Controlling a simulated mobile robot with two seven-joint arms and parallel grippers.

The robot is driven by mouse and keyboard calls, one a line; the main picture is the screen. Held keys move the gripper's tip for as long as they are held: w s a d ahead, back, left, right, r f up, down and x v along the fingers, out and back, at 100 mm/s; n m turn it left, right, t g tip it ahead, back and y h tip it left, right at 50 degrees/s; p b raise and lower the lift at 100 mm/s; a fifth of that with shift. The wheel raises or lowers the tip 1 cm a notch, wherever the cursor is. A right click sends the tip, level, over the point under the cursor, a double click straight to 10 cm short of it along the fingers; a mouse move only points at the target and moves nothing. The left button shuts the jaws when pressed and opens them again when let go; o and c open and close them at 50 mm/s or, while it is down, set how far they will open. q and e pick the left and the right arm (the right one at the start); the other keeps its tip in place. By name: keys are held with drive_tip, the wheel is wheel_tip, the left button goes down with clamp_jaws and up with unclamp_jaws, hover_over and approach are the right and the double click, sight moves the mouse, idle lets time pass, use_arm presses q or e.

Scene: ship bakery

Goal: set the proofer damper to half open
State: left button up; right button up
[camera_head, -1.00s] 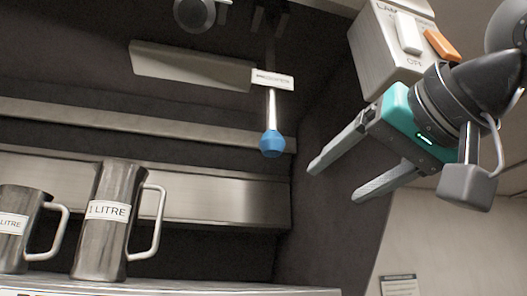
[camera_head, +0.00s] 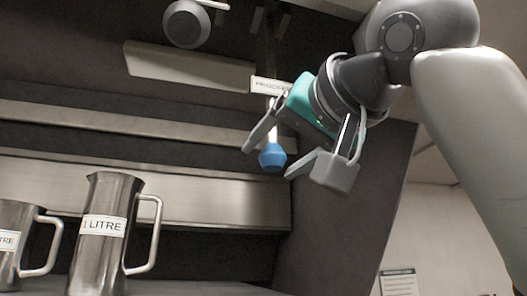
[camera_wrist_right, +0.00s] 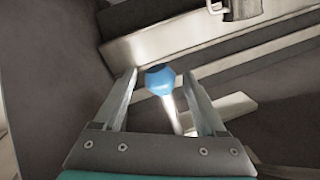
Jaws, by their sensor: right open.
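The damper handle is a pale rod with a blue knob (camera_head: 271,157), hanging below a white label plate (camera_head: 266,86) that is partly hidden by my gripper. My right gripper (camera_head: 268,160) is open, with one finger on each side of the knob in the head view. In the right wrist view the blue knob (camera_wrist_right: 159,79) and its rod lie between the two open fingers (camera_wrist_right: 160,90). I see no clear contact between fingers and knob. My left gripper is in neither view.
Two steel measuring jugs, one marked 1 LITRE (camera_head: 103,235) and a smaller one (camera_head: 18,240), stand at lower left. A dark round fitting (camera_head: 187,24) is above. A dark side panel (camera_head: 350,200) stands close on the right.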

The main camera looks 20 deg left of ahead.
drive_tip(key=shift+p+x, duration=0.65)
drive_tip(key=shift+x, duration=1.55)
clamp_jaws()
